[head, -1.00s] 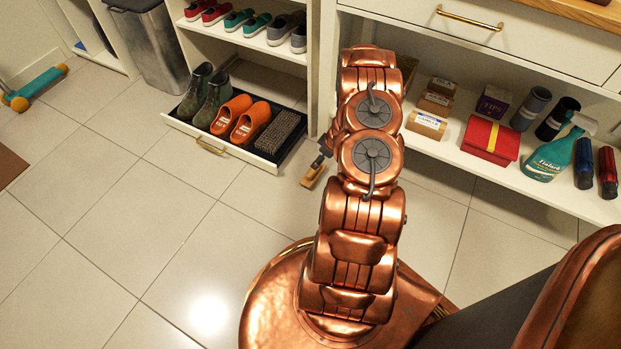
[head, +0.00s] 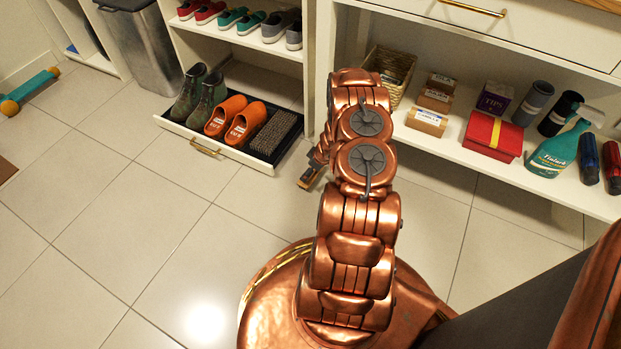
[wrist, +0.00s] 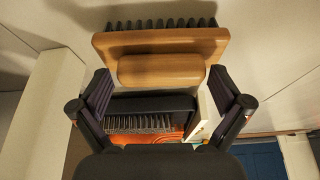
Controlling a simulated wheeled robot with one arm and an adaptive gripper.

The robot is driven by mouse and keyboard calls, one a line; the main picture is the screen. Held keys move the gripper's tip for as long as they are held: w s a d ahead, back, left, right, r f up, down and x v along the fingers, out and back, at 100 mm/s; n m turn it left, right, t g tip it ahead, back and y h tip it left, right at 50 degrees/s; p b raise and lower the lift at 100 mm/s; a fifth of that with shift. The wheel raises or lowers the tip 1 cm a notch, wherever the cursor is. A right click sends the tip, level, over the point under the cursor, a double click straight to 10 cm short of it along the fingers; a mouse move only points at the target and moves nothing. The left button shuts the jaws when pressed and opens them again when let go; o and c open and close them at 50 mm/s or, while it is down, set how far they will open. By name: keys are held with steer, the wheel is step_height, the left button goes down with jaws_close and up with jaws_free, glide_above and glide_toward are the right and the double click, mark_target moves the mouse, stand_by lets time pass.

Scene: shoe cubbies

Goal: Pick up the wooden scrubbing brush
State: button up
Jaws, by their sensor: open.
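The wooden scrubbing brush (wrist: 163,42) fills the top of the wrist view, a tan block with a raised grip and dark bristles along its far side. My gripper (wrist: 166,92) is open and empty. Its two dark fingers stand apart to the left and right, with the brush just beyond their tips. In the head view a small part of the brush (head: 305,181) shows on the floor tiles, left of my copper arm. My wrist covers most of it there, and contact cannot be told.
A pulled-out shoe tray (head: 205,143) holds boots, orange clogs (head: 243,124) and a grey bristly mat (head: 274,131). To the right, a low shelf carries small boxes, a red box (head: 493,137) and a teal spray bottle (head: 553,156).

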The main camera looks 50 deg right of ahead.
steer(key=shift+a, duration=0.1)
steer(key=c, duration=1)
step_height(320, 180, up, 3)
steer(key=shift+r+p, duration=0.2)
steer(key=shift+p, duration=1)
steer(key=shift+s+a+r, duration=0.15)
steer(key=shift+a, duration=0.05)
steer(key=s+a, duration=0.3)
steer(key=s+a+p, duration=0.1)
steer(key=s+a, duration=0.3)
steer(key=s+a+r+p, duration=0.1)
steer(key=s+a, duration=0.2)
steer(key=s, duration=0.1)
steer(key=shift+s+a+r, duration=0.1)
steer(key=shift+s+a, duration=0.05)
steer(key=shift+a, duration=0.15)
steer(key=o, duration=0.7)
steer(key=c, duration=0.5)
